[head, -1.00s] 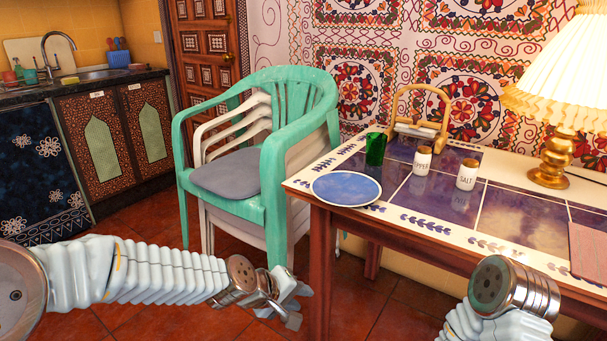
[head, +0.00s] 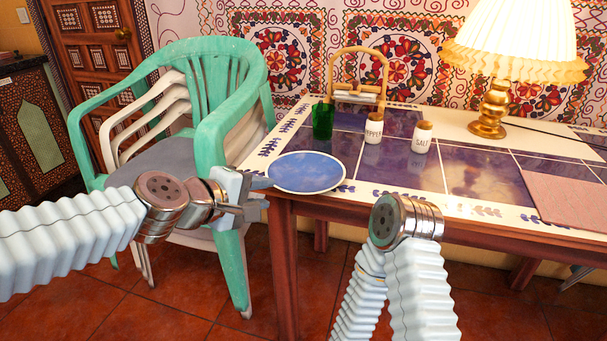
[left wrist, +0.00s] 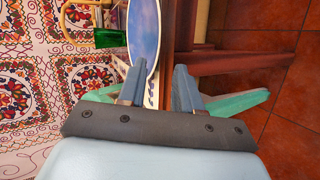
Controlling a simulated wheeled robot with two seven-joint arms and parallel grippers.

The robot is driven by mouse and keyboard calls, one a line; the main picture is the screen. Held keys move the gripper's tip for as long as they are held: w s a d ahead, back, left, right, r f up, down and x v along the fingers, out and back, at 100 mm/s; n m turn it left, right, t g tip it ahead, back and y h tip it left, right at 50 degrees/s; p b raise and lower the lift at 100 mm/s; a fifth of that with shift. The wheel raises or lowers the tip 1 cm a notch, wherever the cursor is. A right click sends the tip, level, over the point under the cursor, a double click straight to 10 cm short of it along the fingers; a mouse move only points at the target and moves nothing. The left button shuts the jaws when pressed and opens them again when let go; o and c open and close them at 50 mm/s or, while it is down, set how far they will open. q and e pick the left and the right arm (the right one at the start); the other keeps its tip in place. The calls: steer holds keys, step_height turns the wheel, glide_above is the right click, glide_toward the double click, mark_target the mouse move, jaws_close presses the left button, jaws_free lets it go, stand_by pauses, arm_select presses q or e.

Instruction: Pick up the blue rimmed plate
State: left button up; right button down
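The blue rimmed plate (head: 307,173) lies flat near the left front corner of the tiled table (head: 474,208), its edge close to the table's front edge. My left gripper (head: 266,196) is just left of the plate, at about table height, with its fingers pointing toward it. In the left wrist view the plate (left wrist: 144,36) shows beyond the fingers, and the left gripper's fingers (left wrist: 158,84) are apart with nothing between them. My right arm comes in at the lower middle, in front of the table; its gripper fingers are not visible.
A green glass (head: 322,121), a pepper shaker (head: 373,129) and a salt shaker (head: 421,137) stand behind the plate, with a wooden-handled holder (head: 356,92). A lamp (head: 489,108) stands at the back right. Stacked chairs (head: 228,125) stand close left of the table.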

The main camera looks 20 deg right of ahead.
mark_target(283, 187)
arm_select(q)
steer(key=x, duration=0.6)
steer(key=shift+r+p, duration=0.3)
steer(key=shift+p, duration=0.05)
jaws_close()
